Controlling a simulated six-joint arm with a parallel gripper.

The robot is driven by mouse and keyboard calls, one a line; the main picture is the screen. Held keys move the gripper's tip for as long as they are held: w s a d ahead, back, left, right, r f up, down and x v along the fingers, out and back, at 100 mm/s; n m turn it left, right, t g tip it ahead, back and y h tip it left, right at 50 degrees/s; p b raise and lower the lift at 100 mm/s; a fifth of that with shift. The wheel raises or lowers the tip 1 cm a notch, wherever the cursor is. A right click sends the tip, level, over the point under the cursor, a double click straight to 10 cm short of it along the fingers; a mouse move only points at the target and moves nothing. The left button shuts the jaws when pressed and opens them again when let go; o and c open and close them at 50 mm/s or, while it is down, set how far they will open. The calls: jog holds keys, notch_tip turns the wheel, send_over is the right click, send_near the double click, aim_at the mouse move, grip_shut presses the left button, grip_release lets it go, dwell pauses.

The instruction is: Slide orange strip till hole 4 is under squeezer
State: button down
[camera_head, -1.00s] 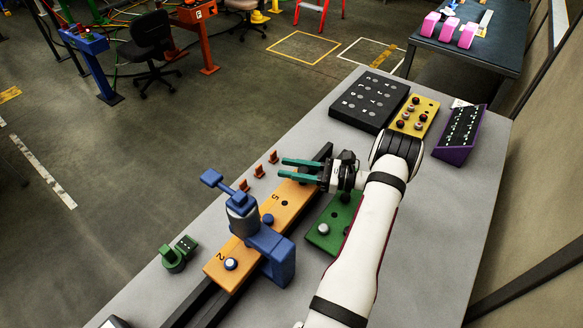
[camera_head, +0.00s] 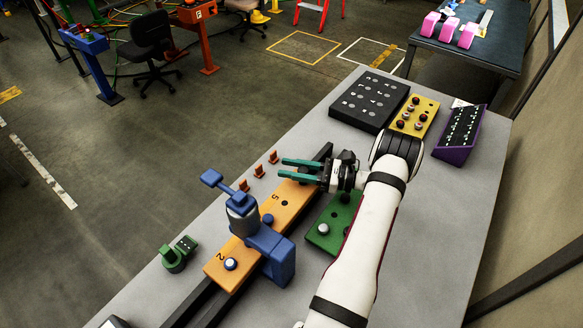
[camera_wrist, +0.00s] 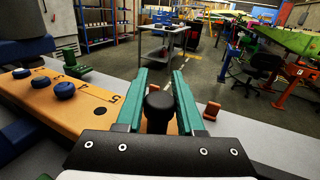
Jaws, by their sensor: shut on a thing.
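The orange strip (camera_head: 296,196) lies lengthwise in a dark rail, with "2" at its near end and "5" toward its far end. The blue squeezer (camera_head: 241,212) stands over its middle. Blue knobs stand on the strip (camera_wrist: 66,110), and a bare dark hole shows beside the 5. The hole directly under the squeezer is hidden. My gripper (camera_head: 283,168) is at the strip's far end. In the wrist view its teal fingers (camera_wrist: 158,82) are shut on a black knob (camera_wrist: 160,108) at that end.
Small orange clips (camera_head: 259,171) stand left of the strip. A green block (camera_head: 334,222) lies to its right. A green fixture (camera_head: 174,257) stands at the near left. A black panel (camera_head: 369,100), a yellow block (camera_head: 417,112) and a purple holder (camera_head: 461,137) stand at the far end.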

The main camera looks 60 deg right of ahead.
aim_at(276, 197)
jog(key=a, duration=0.6)
jog(key=shift+a, duration=0.3)
jog(key=c, duration=0.5)
grip_release()
jog(key=v, duration=1.6)
jog(key=shift+w+f, duration=0.1)
